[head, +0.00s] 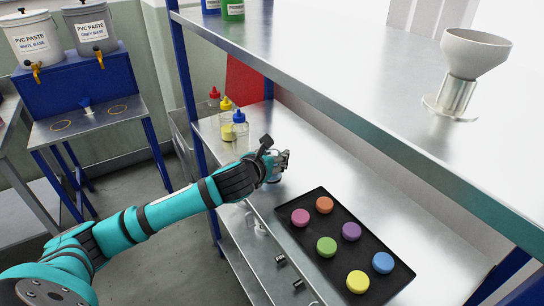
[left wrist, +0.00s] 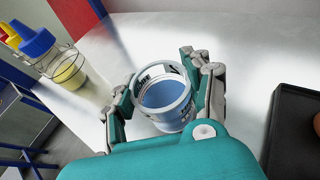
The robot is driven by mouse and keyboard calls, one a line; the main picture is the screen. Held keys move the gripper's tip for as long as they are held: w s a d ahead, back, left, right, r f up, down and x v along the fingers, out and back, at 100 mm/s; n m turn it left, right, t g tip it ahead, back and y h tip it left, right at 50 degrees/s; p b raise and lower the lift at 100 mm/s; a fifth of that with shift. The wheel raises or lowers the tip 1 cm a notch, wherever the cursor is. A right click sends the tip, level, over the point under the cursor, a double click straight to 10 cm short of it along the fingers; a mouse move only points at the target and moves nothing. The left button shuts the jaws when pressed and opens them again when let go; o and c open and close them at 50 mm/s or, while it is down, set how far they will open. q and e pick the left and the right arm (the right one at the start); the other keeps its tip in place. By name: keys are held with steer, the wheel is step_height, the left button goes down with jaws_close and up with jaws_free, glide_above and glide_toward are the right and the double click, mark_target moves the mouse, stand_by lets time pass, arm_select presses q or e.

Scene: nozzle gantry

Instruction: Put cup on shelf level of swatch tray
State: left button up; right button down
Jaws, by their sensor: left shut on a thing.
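The cup (left wrist: 163,92) is white with dark marks on its side and blue inside, and its open rim faces the left wrist camera. My left gripper (left wrist: 160,88) is shut on it, with a finger on each side. In the head view my left gripper (head: 277,164) is over the metal shelf level (head: 265,205), left of the swatch tray, and mostly hides the cup. I cannot tell whether the cup's base touches the shelf. The black swatch tray (head: 318,259) lies on this level with several coloured discs; its edge shows in the left wrist view (left wrist: 290,125). My right gripper is not seen.
Bottles with red, yellow and blue caps (head: 240,127) stand behind the gripper. A higher shelf (head: 350,95) overhangs this level and carries a funnel on a stand (head: 472,58). A blue post (head: 184,80) rises at the left. Bare metal lies between bottles and tray.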

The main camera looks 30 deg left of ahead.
arm_select(q)
steer(key=shift+f, duration=0.15)
steer(key=o, duration=1.2)
steer(key=shift+s, duration=0.15)
steer(key=v, duration=1.2)
